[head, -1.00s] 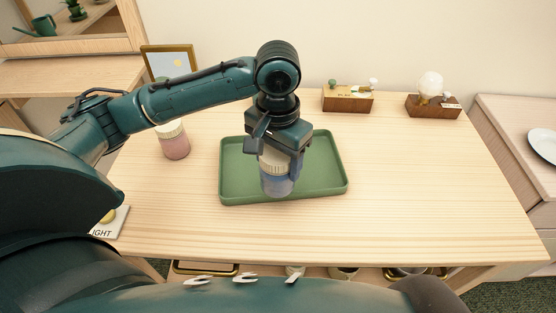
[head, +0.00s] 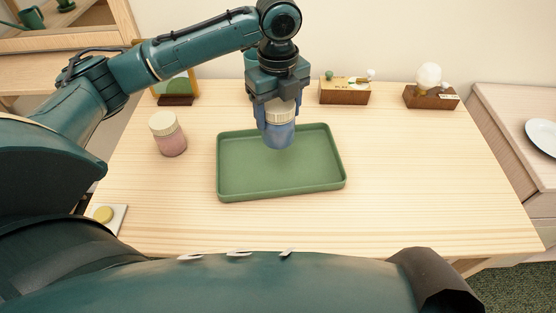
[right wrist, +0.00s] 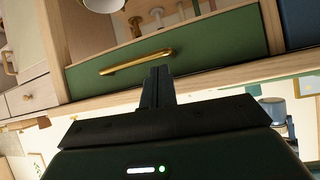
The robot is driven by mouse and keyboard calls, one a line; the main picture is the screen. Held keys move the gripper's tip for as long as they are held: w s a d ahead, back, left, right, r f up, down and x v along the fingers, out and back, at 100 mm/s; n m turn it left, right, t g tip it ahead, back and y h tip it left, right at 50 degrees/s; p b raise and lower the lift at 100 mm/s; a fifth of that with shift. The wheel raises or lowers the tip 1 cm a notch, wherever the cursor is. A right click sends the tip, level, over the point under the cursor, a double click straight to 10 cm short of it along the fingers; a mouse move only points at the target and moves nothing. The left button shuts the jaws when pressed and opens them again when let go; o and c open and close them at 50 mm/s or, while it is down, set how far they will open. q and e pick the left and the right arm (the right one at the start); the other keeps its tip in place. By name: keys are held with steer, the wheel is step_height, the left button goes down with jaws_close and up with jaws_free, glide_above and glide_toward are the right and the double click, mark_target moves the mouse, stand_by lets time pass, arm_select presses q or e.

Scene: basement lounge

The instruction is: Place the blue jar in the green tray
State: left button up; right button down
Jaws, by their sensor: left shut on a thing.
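The blue jar (head: 279,136) has a cream ribbed lid and a translucent blue body. My left gripper (head: 279,114) is shut on it near the lid, fingers pointing down. The jar hangs upright, overlapping the back part of the green tray (head: 232,190) in the head view; it looks raised above the tray. The tray is a shallow rectangle and looks empty. My right gripper (right wrist: 158,88) shows in the right wrist view with its fingers together and nothing between them, in front of a green drawer front.
A pink jar with a cream lid (head: 168,134) stands left of the tray. Two wooden blocks with small fittings (head: 344,92) (head: 431,97) and a picture frame (head: 176,92) stand along the back. The table's right side is clear. A green drawer (right wrist: 200,50) has a brass handle.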

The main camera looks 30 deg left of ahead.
arm_select(q)
steer(key=m, duration=0.2)
steer(key=shift+w+a+r+m, duration=0.15)
steer(key=shift+w+m, duration=0.15)
steer(key=shift+w, duration=0.1)
step_height(320, 180, down, 10)
steer(key=shift+r, duration=0.1)
steer(key=o, duration=1.1)
steer(key=shift+c, duration=0.2)
step_height(320, 180, up, 12)
steer(key=shift+r, duration=0.1)
steer(key=shift+s, duration=0.1)
